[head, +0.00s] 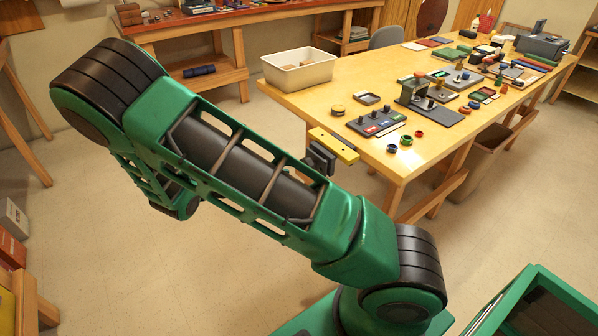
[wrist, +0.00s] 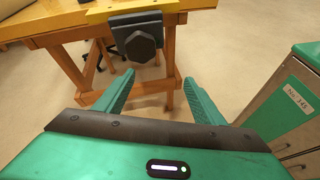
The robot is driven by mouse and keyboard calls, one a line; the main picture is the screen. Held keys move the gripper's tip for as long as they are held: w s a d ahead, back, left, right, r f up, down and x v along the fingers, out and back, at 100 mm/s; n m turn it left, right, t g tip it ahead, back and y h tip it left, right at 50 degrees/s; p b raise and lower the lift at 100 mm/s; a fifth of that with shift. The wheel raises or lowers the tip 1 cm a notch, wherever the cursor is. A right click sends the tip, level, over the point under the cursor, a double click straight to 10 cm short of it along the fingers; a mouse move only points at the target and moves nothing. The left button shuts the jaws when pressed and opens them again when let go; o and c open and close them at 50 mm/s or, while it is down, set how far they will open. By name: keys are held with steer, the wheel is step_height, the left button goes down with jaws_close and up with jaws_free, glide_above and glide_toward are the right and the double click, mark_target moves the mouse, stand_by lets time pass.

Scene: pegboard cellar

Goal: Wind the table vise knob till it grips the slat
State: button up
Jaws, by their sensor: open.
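The yellow slat (head: 333,146) lies level along the table's near edge in the head view, and it crosses the top of the wrist view (wrist: 183,5). The dark table vise (head: 320,158) is at this edge just below the slat, partly hidden by my arm in the head view. Its black, many-sided knob (wrist: 139,46) faces me in the wrist view. Whether the jaws touch the slat cannot be told. My gripper (wrist: 158,77) is open and empty, its green fingers apart. The knob appears beyond the fingertips, above and left of the middle between them.
The wooden table (head: 285,99) carries a white bin (head: 299,70), a button panel (head: 377,122) and several small parts. Its wooden legs stand below the knob. A green cabinet (wrist: 293,105) stands at the right of the wrist view. Bare floor lies between.

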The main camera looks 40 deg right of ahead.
mark_target(310, 166)
steer(key=w+d+n+t+h, duration=0.2)
steer(key=d+n+h, duration=0.2)
steer(key=d, duration=0.3)
steer(key=shift+d+h, duration=0.3)
stand_by(0.6)
steer(key=shift+w, duration=0.1)
steer(key=c, duration=1.1)
